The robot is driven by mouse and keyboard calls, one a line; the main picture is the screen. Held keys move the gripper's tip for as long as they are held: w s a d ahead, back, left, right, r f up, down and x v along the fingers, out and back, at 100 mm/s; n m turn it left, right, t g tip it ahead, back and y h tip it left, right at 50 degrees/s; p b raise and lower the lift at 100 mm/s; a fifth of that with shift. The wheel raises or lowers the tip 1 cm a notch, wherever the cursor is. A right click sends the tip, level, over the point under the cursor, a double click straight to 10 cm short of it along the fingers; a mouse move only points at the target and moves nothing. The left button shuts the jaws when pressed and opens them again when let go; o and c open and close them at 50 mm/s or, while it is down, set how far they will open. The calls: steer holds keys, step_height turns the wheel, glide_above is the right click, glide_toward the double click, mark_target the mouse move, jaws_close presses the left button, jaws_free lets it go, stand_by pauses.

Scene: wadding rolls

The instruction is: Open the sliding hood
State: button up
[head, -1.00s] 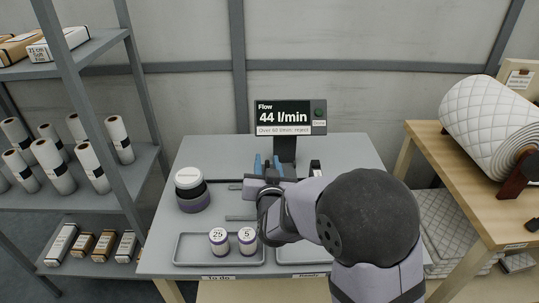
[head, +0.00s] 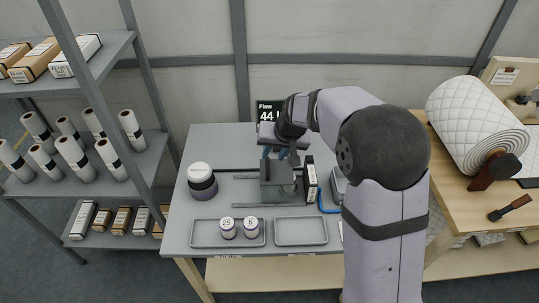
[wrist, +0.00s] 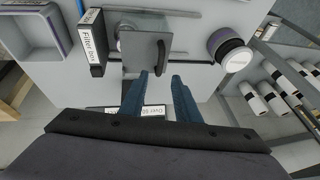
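The sliding hood (head: 277,188) is a grey box on the table between two dark rails. It also shows in the wrist view (wrist: 136,50), with an upright dark handle (wrist: 161,56) on it. My gripper (head: 274,154) is at the hood's far side, above the table. In the wrist view my gripper (wrist: 160,76) has its two blue fingers apart with nothing held between them. The handle's near end is close to the gap between the fingertips; I cannot tell whether they touch.
The filter box (head: 311,182) stands right beside the hood. A white-lidded jar (head: 201,181) stands to the left. The left tray (head: 201,240) holds two cups marked 25 and 5; the right tray (head: 300,232) is empty. My arm partly covers the flow display (head: 266,108).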

mark_target(268, 164)
steer(key=shift+p+x, duration=1.15)
steer(key=shift+x, duration=2.5)
jaws_close()
